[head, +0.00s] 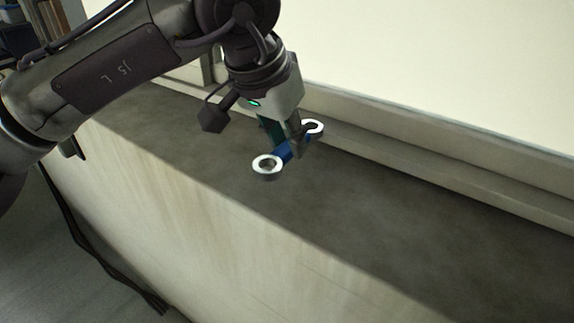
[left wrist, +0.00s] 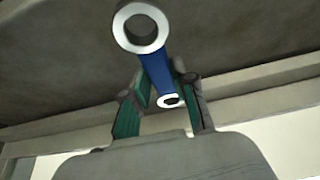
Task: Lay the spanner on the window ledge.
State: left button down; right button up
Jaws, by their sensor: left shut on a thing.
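The spanner (head: 286,153) has a blue handle and a pale metal ring at each end. My left gripper (head: 289,148) is shut on its blue middle, over the dark grey window ledge (head: 400,233). In the left wrist view the spanner (left wrist: 154,70) runs between the fingers of my left gripper (left wrist: 160,92), with one ring close to the camera and the other further off. I cannot tell whether the spanner touches the ledge or hangs just above it. My right gripper is not in view.
A pale window frame (head: 440,165) with a bright pane runs along the back of the ledge. The ledge's front edge drops down a pale wall (head: 200,225) to the floor. The ledge surface to the right is bare. Dark cables (head: 110,268) lie at lower left.

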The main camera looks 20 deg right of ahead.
aim_at(287, 182)
pick_arm(q)
jog(key=f+b, duration=0.1)
jog(key=f, duration=0.1)
jog(key=f+b, duration=0.2)
jog(key=f, duration=0.1)
jog(key=shift+s+a+f, duration=0.15)
jog(key=shift+a+f, duration=0.05)
jog(key=shift+f, duration=0.1)
jog(key=shift+d, duration=0.15)
jog(key=c, duration=1.2)
grip_release()
jog(key=shift+o, duration=1.4)
jog(key=shift+w+d, duration=0.1)
jog(key=shift+w, duration=0.2)
jog(key=shift+r, duration=0.1)
jog(key=b+v, duration=0.2)
jog(key=v, duration=1)
